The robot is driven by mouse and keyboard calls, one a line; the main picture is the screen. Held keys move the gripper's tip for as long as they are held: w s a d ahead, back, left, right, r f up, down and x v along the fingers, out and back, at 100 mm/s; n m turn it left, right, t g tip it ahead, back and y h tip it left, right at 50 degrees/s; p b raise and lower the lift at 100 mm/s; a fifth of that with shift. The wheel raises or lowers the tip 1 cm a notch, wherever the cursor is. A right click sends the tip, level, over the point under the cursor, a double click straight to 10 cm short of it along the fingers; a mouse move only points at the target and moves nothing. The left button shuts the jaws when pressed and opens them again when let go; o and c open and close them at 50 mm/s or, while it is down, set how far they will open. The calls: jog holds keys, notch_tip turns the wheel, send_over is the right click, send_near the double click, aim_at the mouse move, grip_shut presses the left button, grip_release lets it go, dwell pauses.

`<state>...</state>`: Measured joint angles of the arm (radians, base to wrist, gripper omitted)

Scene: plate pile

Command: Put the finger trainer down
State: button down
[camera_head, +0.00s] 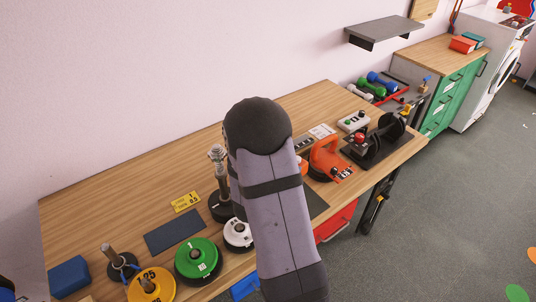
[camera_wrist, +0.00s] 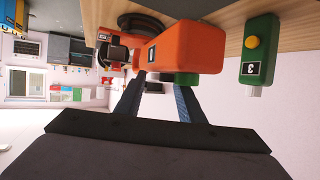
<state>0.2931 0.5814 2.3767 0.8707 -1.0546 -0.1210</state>
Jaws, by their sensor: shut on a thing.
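In the wrist view, my gripper (camera_wrist: 157,83) reaches up from the bottom of the picture with its two dark fingers at an orange block with a small label and a green part, which I take to be the finger trainer (camera_wrist: 190,48). The fingers are shut on it. The wooden table top (camera_wrist: 235,18) lies behind it in this view; I cannot tell whether the trainer touches it.
A green device with a yellow button (camera_wrist: 261,45) is at the right of the wrist view. The table's back left is clear.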

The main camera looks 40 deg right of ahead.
jog(key=s+f+m+g+h, duration=0.1)
jog(key=s+f, duration=0.2)
jog(key=f, duration=0.2)
jog(key=shift+s+f+m+b, duration=0.3)
jog(key=shift+m+b, duration=0.05)
jog(key=shift+m, duration=0.05)
dwell(0.4)
jog(key=shift+a+f, duration=0.1)
jog(key=shift+f+p, duration=0.3)
jog(key=shift+f, duration=1.45)
jog(key=shift+f, duration=0.15)
jog(key=c, duration=1.6)
grip_release()
jog(key=shift+f, duration=0.1)
jog(key=o, duration=0.4)
